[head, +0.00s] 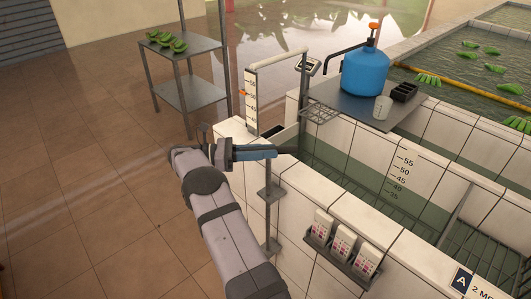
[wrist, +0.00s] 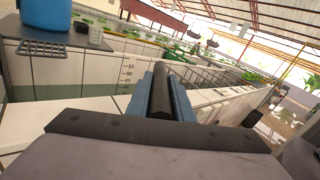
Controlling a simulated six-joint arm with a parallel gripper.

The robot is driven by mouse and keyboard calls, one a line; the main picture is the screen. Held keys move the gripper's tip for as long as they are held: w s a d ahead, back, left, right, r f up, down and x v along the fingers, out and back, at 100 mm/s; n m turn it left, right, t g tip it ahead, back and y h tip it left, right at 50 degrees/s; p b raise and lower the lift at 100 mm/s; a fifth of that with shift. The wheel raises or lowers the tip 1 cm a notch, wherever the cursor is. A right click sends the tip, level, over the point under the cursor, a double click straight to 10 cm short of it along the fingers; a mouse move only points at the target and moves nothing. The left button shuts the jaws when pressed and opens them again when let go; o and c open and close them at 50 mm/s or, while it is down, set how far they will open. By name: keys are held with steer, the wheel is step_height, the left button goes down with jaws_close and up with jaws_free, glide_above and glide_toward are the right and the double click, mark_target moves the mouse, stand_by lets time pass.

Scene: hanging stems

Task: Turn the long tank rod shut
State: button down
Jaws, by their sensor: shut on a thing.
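My gripper (head: 276,152) has blue fingers and reaches right across the corner of the white-tiled tank. It also shows in the wrist view (wrist: 166,95), where its fingers are closed on a dark cylindrical grip (wrist: 161,92). In the head view a little of that dark grip (head: 288,150) sticks out past the fingertips. A thin vertical rod (head: 267,219) runs down the tank's outer wall through brackets, below the gripper. It appears to be the long tank rod. Its top, and its join to the grip, are hidden by the gripper.
A blue jug (head: 365,73) with an orange cap stands on a grey shelf plate by the tank. A white gauge frame (head: 251,101) rises at the tank's corner. A metal stand (head: 188,93) holds green fruit at the back left.

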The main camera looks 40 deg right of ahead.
steer(key=shift+r, duration=0.1)
steer(key=c, duration=1.6)
jaws_free()
steer(key=shift+o, duration=0.2)
step_height(320, 180, up, 10)
steer(key=shift+b, duration=0.85)
